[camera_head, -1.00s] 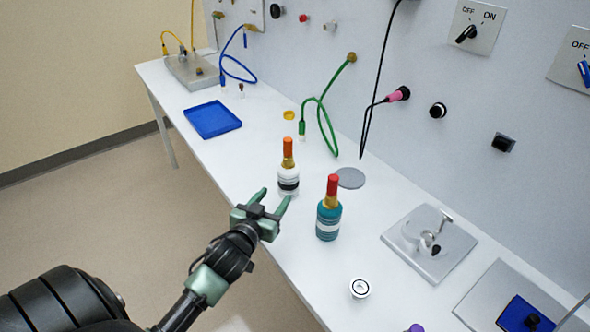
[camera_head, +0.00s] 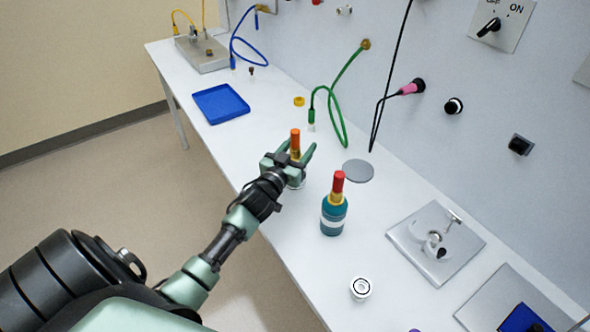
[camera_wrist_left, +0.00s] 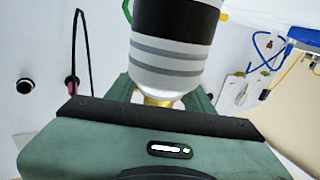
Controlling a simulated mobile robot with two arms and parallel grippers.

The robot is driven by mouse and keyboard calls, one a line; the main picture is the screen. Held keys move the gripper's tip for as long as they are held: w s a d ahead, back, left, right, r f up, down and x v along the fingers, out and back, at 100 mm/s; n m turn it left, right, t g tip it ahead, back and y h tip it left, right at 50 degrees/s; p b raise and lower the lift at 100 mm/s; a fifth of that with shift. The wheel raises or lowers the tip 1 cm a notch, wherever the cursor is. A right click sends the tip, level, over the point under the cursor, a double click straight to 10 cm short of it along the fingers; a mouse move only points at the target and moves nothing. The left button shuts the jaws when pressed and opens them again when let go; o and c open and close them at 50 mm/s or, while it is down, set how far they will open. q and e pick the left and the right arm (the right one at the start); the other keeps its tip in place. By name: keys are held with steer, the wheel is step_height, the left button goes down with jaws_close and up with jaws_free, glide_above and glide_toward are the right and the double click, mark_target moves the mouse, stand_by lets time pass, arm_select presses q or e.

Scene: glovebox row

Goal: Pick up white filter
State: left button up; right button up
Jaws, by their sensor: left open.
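The white filter (camera_head: 295,138) stands upright on the white bench, with a white body, a black band, a gold neck and an orange top. My left gripper (camera_head: 292,158) is open at its neck, with one finger on each side; whether the fingers touch it I cannot tell. The gripper hides much of the body in the head view. In the left wrist view the filter (camera_wrist_left: 172,55) shows upside down, with the black band and grey stripes close to the gripper. My right gripper is not in view.
A teal bottle (camera_head: 334,212) with a red top stands close by, right of the gripper. A grey disc (camera_head: 358,171), a green hose (camera_head: 340,112) and a blue tray (camera_head: 221,104) are around. A small white ring-topped piece (camera_head: 361,288) lies nearer the front edge.

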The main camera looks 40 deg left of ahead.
arm_select(q)
steer(key=shift+s, duration=0.1)
steer(key=c, duration=1.1)
jaws_close()
steer(key=shift+f, duration=0.1)
